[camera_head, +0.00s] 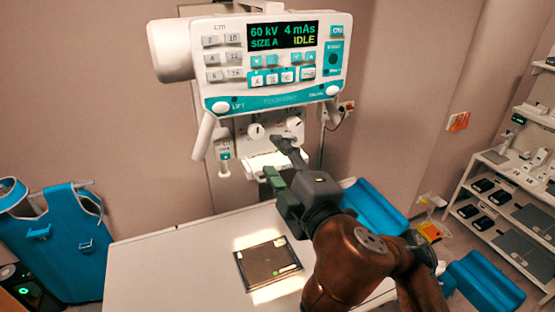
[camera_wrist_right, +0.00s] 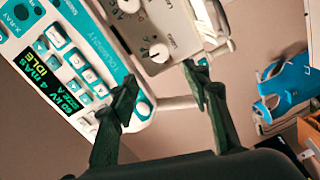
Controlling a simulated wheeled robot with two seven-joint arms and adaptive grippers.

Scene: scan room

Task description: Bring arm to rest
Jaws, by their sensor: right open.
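My right arm (camera_head: 355,255) comes in from the lower right of the head view and reaches over the table. Its gripper (camera_head: 279,160) is open in front of the lower part of the X-ray unit (camera_head: 265,65). In the right wrist view, the two dark fingers of the gripper (camera_wrist_right: 162,88) stand apart with nothing between them. The unit's panel and its dials (camera_wrist_right: 158,52) lie beyond them. The display reads 60 kV, 4 mAs, SIZE A, IDLE. My left gripper is not in view.
A dark detector plate (camera_head: 268,263) lies on the white table (camera_head: 175,265) in a lit patch. A blue apron (camera_head: 65,240) hangs at the left; it also shows in the wrist view (camera_wrist_right: 283,85). Blue cushions (camera_head: 375,207) and shelves (camera_head: 515,205) stand at the right. The table's left part is clear.

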